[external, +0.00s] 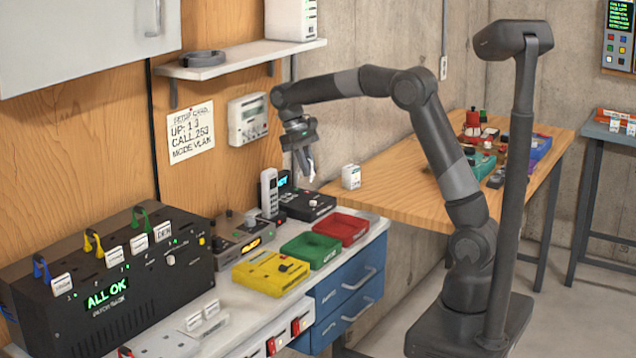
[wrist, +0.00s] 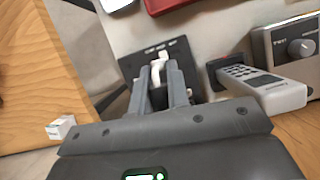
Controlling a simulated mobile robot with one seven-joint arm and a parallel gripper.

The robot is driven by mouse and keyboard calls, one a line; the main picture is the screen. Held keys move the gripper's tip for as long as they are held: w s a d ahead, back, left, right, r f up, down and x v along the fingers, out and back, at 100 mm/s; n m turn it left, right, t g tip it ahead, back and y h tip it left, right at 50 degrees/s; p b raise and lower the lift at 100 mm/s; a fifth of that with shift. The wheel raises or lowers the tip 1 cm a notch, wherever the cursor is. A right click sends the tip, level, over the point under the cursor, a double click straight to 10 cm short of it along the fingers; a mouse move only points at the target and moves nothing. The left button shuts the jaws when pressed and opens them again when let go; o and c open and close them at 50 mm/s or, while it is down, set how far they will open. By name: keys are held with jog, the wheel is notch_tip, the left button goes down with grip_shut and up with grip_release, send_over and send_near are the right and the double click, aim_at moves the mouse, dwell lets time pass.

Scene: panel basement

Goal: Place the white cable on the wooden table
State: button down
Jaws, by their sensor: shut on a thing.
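My gripper (external: 309,162) hangs over the right end of the white counter, pointing down. In the wrist view its fingers (wrist: 162,82) are shut on a small white piece (wrist: 157,66), which looks like the white cable. In the external view the white cable (external: 312,178) shows only as a small pale bit at the fingertips, above a black box. Most of it is hidden by the fingers. The wooden table (external: 400,190) stands to the right of the gripper; it also shows at the left of the wrist view (wrist: 25,75).
A small white block (external: 350,176) sits on the table's near left corner. The black box (external: 307,204), a white handset (external: 269,192) and yellow, green and red trays (external: 340,228) crowd the counter. Coloured devices (external: 485,160) fill the table's far part; its near middle is bare.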

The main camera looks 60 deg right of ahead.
jog(key=s+d+f+m+t+y, duration=0.15)
jog(key=d+m, duration=0.25)
jog(key=d, duration=0.5)
jog(key=s+d+f+m+y, duration=0.1)
jog(key=s+d+m, duration=0.15)
jog(key=d, duration=0.65)
jog(key=s+d+f+m+t+y, duration=0.1)
jog(key=s+d+m, duration=0.1)
jog(key=d+m, duration=0.5)
jog(key=s+d+f+m+t+h, duration=0.25)
jog(key=s+d+m+t, duration=0.35)
jog(key=s+d+m, duration=1.35)
jog(key=w+f+n, duration=0.1)
jog(key=w+f, duration=0.1)
jog(key=w, duration=0.1)
jog(key=w+f, duration=0.3)
jog(key=w+f+n, duration=0.1)
jog(key=w+f, duration=0.1)
jog(key=shift+w+d+f+n, duration=0.2)
jog(key=shift+w+d+n, duration=0.1)
jog(key=shift+w, duration=0.1)
jog(key=shift+f, duration=1.95)
jog(key=shift+f, duration=0.15)
